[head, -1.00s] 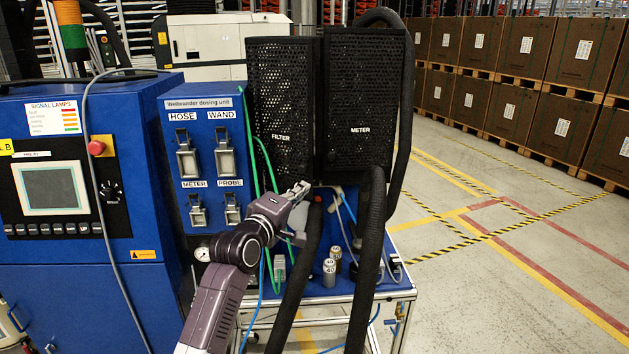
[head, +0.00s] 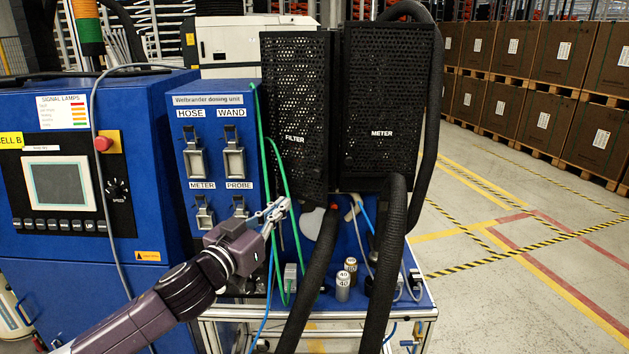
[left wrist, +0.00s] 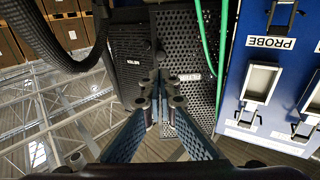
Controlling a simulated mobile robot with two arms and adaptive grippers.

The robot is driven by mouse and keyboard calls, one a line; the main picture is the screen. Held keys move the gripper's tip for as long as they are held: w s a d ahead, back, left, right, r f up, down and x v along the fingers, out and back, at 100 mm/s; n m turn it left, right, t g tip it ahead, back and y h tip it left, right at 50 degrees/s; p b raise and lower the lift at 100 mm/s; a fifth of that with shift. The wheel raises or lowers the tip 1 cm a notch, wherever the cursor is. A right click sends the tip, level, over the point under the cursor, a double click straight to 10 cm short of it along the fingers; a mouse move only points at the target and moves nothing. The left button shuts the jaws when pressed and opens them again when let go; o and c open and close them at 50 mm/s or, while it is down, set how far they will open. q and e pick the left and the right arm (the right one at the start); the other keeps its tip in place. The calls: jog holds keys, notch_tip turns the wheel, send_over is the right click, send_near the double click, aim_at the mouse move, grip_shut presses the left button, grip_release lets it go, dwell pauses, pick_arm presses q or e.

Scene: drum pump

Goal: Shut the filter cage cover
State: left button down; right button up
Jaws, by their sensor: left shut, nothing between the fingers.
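The filter cage cover (head: 294,105) is a black perforated panel labelled FILTER, upright beside the meter cage (head: 381,110) above the blue bench. Its face looks angled to the meter cage's face; I cannot tell whether it is fully shut. My left gripper (head: 279,210) is below and left of the cover's lower edge, in front of the dosing unit's right edge, its fingers together and empty. In the left wrist view the fingertips (left wrist: 160,92) overlap the perforated cover (left wrist: 185,45), with the meter cage (left wrist: 133,60) to its left. Any contact is unclear. My right gripper is not in view.
The blue dosing unit (head: 215,150) with HOSE, WAND, METER and PROBE latches stands left. Thick black hoses (head: 384,255) and green tubes (head: 277,175) hang near the cages. Small weights (head: 343,285) stand on the bench (head: 415,290). The floor at right is clear.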

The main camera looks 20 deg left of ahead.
aim_at(316, 176)
pick_arm(q)
jog(key=p+x, duration=0.4)
jog(key=x, duration=0.7)
jog(key=shift+w+d+r+p, duration=0.15)
jog(key=shift+w+p, duration=0.2)
jog(key=shift+w+d, duration=0.15)
jog(key=shift+w, duration=0.5)
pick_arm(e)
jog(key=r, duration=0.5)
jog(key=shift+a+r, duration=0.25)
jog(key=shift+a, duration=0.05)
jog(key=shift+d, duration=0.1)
